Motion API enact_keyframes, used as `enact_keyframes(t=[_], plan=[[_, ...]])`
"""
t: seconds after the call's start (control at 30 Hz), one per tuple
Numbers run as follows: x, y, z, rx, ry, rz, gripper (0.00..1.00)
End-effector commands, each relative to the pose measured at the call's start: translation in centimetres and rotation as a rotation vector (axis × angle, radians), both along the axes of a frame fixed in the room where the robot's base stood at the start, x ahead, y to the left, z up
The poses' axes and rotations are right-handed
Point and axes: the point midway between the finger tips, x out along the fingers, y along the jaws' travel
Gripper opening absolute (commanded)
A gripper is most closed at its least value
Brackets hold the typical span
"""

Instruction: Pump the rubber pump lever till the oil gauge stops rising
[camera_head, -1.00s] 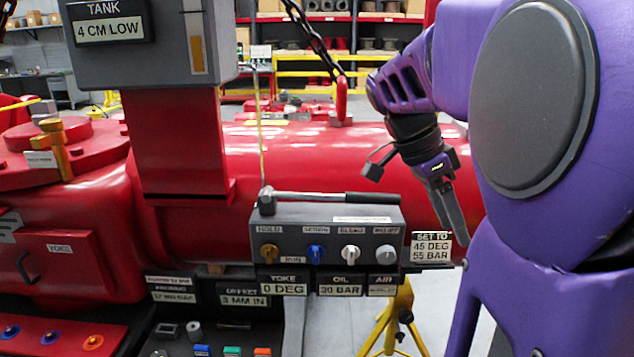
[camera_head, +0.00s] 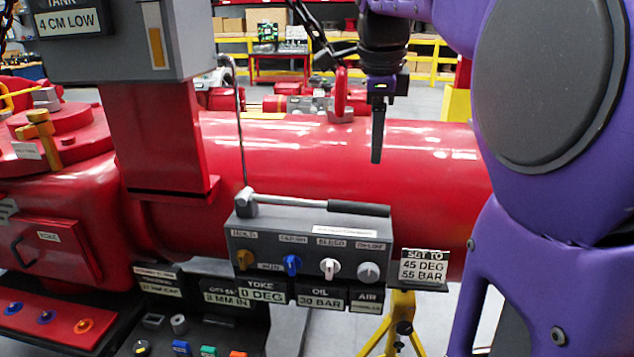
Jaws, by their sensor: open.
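The pump lever is a grey metal rod with a black rubber grip (camera_head: 358,208). It lies nearly level along the top of the grey control box (camera_head: 300,240), its pivot at the left end. The oil gauge plate (camera_head: 320,299) below the box reads 30 BAR. A sign (camera_head: 423,266) at the box's right reads SET TO 45 DEG 55 BAR. My gripper (camera_head: 377,160) points down above and a little behind the rubber grip, apart from it and empty. Its fingers overlap edge-on in this view.
A large red cylinder (camera_head: 330,160) lies behind the box. A grey tank box (camera_head: 150,40) on a red post stands at the left. Knobs, including a blue one (camera_head: 291,264), line the box's front. A yellow stand (camera_head: 400,320) is below right.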

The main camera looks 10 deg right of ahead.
Motion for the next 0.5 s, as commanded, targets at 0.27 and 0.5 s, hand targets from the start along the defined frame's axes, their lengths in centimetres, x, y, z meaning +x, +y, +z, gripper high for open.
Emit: enact_keyframes(t=[0.27, 0.5], plan=[[0.7, 0.7, -0.3, 0.022, -0.022, -0.004, 0.64], [1.7, 0.2, -4.7, 0.021, -0.019, -0.002, 0.64]])
